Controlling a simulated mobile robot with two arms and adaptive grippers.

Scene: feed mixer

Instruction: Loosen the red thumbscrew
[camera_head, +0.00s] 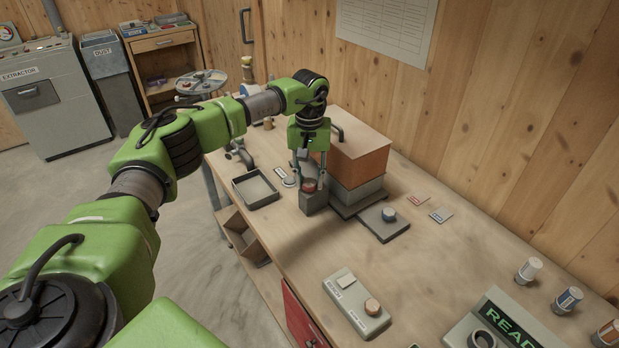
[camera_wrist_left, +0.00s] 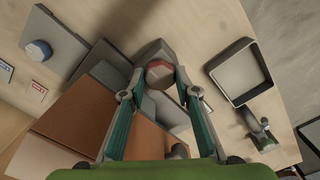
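The red thumbscrew (camera_head: 310,185) is a small dark red knob on top of a grey block (camera_head: 313,203) at the front of the bench fixture. It also shows in the left wrist view (camera_wrist_left: 160,70), where its top looks faceted. My left gripper (camera_head: 311,184) points straight down over it, with one finger on each side of the knob. In the left wrist view the fingertips (camera_wrist_left: 160,74) flank the knob with what look like narrow gaps, so the gripper appears open around it. The screw's shaft is hidden. My right gripper is in neither view.
A brown-topped box (camera_head: 358,155) stands right behind the knob. A grey plate with a blue knob (camera_head: 388,214) is to its right and an empty tray (camera_head: 256,188) to its left. A control box (camera_head: 357,304) sits nearer the front. The bench between is clear.

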